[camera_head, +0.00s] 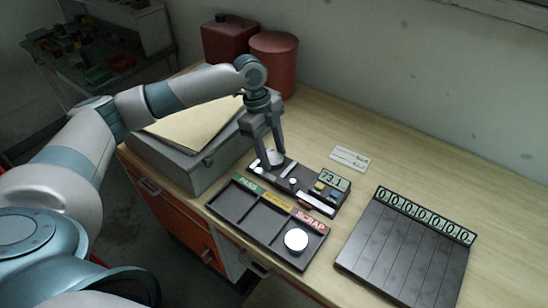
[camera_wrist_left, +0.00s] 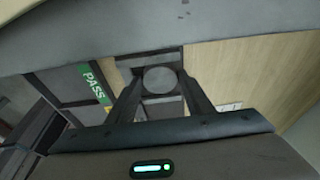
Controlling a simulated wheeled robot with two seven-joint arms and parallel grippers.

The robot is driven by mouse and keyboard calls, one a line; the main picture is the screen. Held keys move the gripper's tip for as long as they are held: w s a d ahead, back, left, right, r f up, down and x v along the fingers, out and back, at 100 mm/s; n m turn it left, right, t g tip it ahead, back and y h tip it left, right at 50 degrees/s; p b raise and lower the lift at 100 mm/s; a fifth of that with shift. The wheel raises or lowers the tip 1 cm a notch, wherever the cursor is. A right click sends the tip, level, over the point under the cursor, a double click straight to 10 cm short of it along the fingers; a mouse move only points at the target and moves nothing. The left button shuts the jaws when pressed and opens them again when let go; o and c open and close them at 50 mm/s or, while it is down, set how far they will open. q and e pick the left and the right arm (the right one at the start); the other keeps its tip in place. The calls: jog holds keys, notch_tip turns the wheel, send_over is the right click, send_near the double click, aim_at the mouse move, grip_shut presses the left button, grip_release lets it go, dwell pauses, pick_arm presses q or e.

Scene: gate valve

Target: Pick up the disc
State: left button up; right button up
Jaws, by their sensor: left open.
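A grey disc (camera_head: 276,159) sits on the dark measuring device (camera_head: 318,204), at its far left end. In the left wrist view the round disc (camera_wrist_left: 160,80) shows between my fingers. My left gripper (camera_head: 273,152) is open and points down, with one fingertip on either side of this disc. Whether the fingers touch it I cannot tell. A second, white disc (camera_head: 296,240) lies in the SCRAP compartment of the black sorting tray (camera_head: 237,222). The right gripper is not in view.
The device's display (camera_head: 333,180) reads 73.1. A black ribbed panel with a row of zero counters (camera_head: 405,250) lies to the right. A grey case (camera_head: 205,165) stands close left of the gripper. Red canisters (camera_head: 273,62) stand behind. A white card (camera_head: 349,158) lies on the table.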

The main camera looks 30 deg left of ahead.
aim_at(274, 157)
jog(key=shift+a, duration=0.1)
pick_arm(q)
jog(key=c, duration=1.1)
jog(key=shift+r, duration=0.1)
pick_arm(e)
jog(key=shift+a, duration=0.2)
pick_arm(q)
jog(key=shift+r, duration=0.1)
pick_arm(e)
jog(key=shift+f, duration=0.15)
